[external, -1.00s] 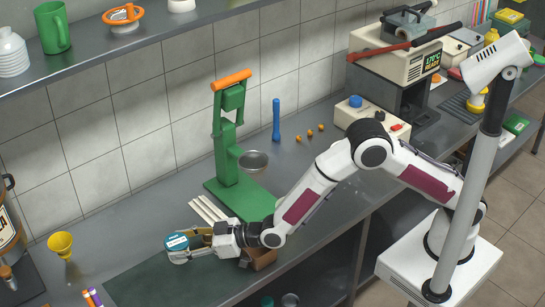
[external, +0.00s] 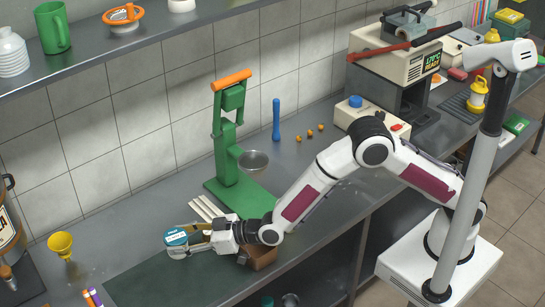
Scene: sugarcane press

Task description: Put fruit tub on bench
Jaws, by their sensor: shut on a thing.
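The fruit tub (external: 177,241), a small round container with a blue lid and a white label, is at the left end of my arm. My gripper (external: 188,240) is shut on it from the right. The tub appears close above the metal bench (external: 140,206), near the edge of a dark green mat. I cannot tell whether it touches the surface. The gripper hides part of the tub's right side.
A green press (external: 229,150) with an orange handle stands behind my wrist. White sticks (external: 205,208) lie beside its base. A brown box (external: 263,257) sits under my wrist. A yellow funnel (external: 61,244) stands at the left. The dark green mat (external: 150,285) is mostly clear.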

